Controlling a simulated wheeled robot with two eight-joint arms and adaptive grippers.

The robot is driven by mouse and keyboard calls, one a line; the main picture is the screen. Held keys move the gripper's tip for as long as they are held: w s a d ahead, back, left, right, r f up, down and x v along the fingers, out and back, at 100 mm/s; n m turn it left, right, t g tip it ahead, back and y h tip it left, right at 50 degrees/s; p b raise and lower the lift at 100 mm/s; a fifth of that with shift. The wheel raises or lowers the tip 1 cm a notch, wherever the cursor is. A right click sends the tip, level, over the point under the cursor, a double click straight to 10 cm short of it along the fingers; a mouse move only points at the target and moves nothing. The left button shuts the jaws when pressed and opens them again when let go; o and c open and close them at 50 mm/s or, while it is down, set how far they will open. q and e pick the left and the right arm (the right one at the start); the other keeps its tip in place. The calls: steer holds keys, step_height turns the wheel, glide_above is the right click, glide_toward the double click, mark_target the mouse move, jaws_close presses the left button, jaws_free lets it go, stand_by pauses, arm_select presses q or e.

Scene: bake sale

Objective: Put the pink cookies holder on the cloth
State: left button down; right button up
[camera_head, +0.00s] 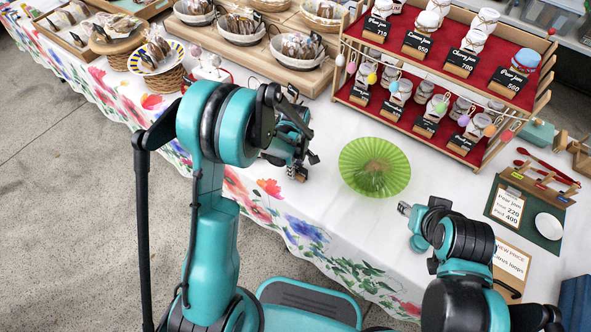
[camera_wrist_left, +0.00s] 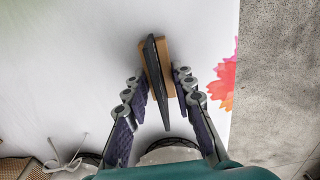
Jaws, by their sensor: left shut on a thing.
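My left gripper (camera_head: 298,163) is over the front part of the table, left of a green pleated round mat (camera_head: 362,160). In the left wrist view, its fingers (camera_wrist_left: 160,98) are on either side of a small holder with a thin dark plate (camera_wrist_left: 155,70) and a wooden base (camera_wrist_left: 167,62); it is shut on this holder. The holder's face and lettering are hidden, so I cannot tell if it is the pink cookies one. The white cloth with flowers (camera_head: 325,205) covers the table. My right gripper (camera_head: 408,210) is right of and below the mat; its fingers are unclear.
A wooden rack (camera_head: 455,92) of jars with price signs stands at the back right. Baskets (camera_head: 240,38) of packed goods are at the back left. A green board (camera_head: 510,215) with signs and a white dish lies right.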

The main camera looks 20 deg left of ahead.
arm_select(q)
steer(key=shift+r, duration=0.1)
steer(key=shift+f, duration=0.2)
steer(key=c, duration=1.3)
jaws_free()
steer(key=shift+r, duration=0.1)
